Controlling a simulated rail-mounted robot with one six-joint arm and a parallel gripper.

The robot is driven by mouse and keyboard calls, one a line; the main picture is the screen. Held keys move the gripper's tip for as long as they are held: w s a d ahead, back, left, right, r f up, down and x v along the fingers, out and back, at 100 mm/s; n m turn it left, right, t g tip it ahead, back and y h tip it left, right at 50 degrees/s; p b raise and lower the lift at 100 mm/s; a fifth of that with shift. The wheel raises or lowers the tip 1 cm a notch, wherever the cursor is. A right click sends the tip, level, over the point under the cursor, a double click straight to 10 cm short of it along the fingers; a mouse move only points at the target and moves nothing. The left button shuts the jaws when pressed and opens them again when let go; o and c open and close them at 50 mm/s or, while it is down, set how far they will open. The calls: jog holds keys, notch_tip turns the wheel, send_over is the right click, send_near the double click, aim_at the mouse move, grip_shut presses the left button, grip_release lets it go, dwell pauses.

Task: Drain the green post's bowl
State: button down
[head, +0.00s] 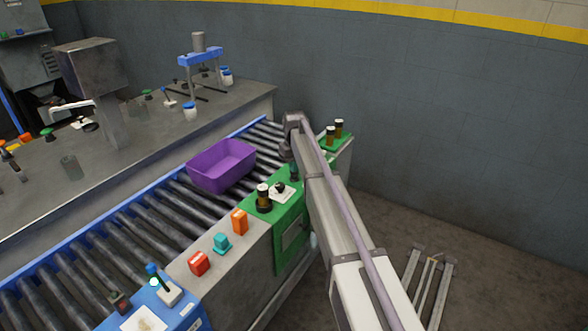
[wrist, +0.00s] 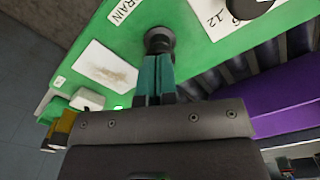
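The green post (head: 291,232) stands beside the roller conveyor; its top fills much of the wrist view (wrist: 100,45). A dark round knob (wrist: 160,38) stands on it, near a printed DRAIN label (wrist: 124,11). My gripper (wrist: 158,62) has its teal fingers together, with the tips at the knob's near side. They look shut; I cannot tell whether they touch or hold the knob. In the head view my gripper (head: 294,172) is small and dark above the post, and my arm covers part of the post. I cannot make out a bowl clearly.
A white plate with a brown smudge (wrist: 104,66) and a numbered dial plate (wrist: 218,18) are on the post top. A purple bin (head: 222,166) sits on the conveyor close by.

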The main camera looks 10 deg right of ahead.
notch_tip(320, 180, up, 7)
jog(key=p, duration=0.7)
jog(key=shift+r, duration=0.1)
jog(key=s+m, duration=0.3)
jog(key=s, duration=3.7)
jog(key=shift+s, duration=0.25)
